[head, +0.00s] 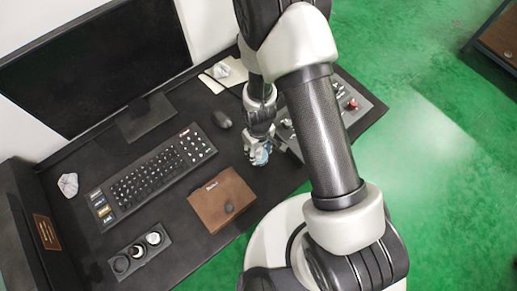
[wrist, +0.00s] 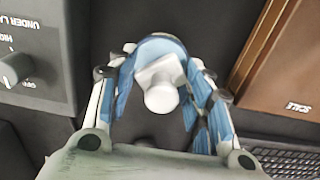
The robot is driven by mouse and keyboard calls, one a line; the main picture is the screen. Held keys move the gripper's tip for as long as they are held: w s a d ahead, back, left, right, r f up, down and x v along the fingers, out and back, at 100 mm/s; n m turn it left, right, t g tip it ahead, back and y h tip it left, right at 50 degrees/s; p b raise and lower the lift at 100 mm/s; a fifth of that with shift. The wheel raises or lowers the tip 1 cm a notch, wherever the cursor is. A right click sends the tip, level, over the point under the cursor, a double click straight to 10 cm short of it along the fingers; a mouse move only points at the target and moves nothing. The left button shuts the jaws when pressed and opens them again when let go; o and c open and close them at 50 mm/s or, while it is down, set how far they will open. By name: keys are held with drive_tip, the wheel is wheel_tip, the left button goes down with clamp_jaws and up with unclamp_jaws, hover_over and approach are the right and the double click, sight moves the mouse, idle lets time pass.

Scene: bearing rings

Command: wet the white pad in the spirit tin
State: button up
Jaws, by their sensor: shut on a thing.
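My gripper (head: 258,146) is low over the black desk, between the keyboard side and the grey control panel. In the wrist view my gripper (wrist: 160,62) is shut on a white piece with a round end, which I take for the white pad (wrist: 162,88). A blue rounded part shows just behind it; I cannot tell whether it belongs to the pad. A black tray (head: 113,267) at the lower left holds a dark ring (head: 120,264), a middle round item and a pale round item (head: 153,238). I cannot tell which thing is the spirit tin.
A brown box (head: 214,195) with a dark round piece (head: 229,207) on it lies left of my gripper. The control panel (head: 362,103) is at the right. A crumpled white piece (head: 68,185) lies far left.

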drive_tip(key=shift+s+f+b, duration=0.1)
drive_tip(key=shift+f+b, duration=0.4)
idle(1.3)
drive_tip(key=shift+r+p, duration=2.55)
drive_tip(key=shift+r, duration=1.05)
